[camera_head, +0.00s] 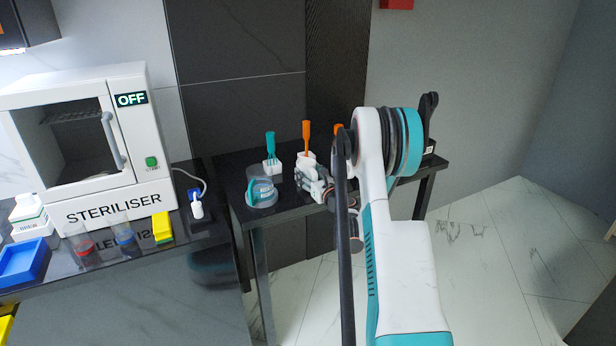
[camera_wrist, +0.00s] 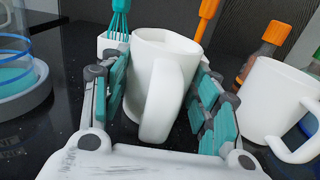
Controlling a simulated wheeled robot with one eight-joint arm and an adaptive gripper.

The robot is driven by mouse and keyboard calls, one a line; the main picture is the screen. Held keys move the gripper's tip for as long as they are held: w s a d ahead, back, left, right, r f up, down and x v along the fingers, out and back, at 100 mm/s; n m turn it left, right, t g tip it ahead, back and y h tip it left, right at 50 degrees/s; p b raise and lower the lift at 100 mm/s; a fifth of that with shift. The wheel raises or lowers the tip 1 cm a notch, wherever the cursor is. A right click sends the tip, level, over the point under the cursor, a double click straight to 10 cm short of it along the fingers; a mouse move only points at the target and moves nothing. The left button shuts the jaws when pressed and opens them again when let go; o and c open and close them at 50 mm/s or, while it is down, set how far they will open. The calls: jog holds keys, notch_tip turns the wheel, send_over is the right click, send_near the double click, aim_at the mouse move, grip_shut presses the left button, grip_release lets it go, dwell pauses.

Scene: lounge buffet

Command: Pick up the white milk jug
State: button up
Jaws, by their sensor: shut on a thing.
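The white milk jug (camera_wrist: 157,88) is upright between the fingers of my gripper (camera_wrist: 163,100) in the wrist view, with its handle turned toward the camera. The teal-padded fingers are shut on its two sides. In the head view, my gripper (camera_head: 318,190) is over the dark side table, with part of the white jug (camera_head: 305,163) showing beyond it. I cannot tell whether the jug's base touches the table top.
A white mug (camera_wrist: 278,103) stands close to the right finger, with an orange-capped bottle (camera_wrist: 262,50) behind. A teal whisk (camera_wrist: 120,20) and an orange-handled tool (camera_wrist: 207,15) stand behind the jug. A clear teal-based container (camera_head: 261,193) is left on the side table (camera_head: 235,205).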

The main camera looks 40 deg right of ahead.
jog(key=shift+r, duration=0.1)
notch_tip(320, 180, up, 20)
jog(key=p, duration=0.6)
jog(key=shift+p, duration=0.4)
jog(key=o, duration=0.9)
jog(key=shift+c, duration=0.2)
jog(key=c, duration=0.8)
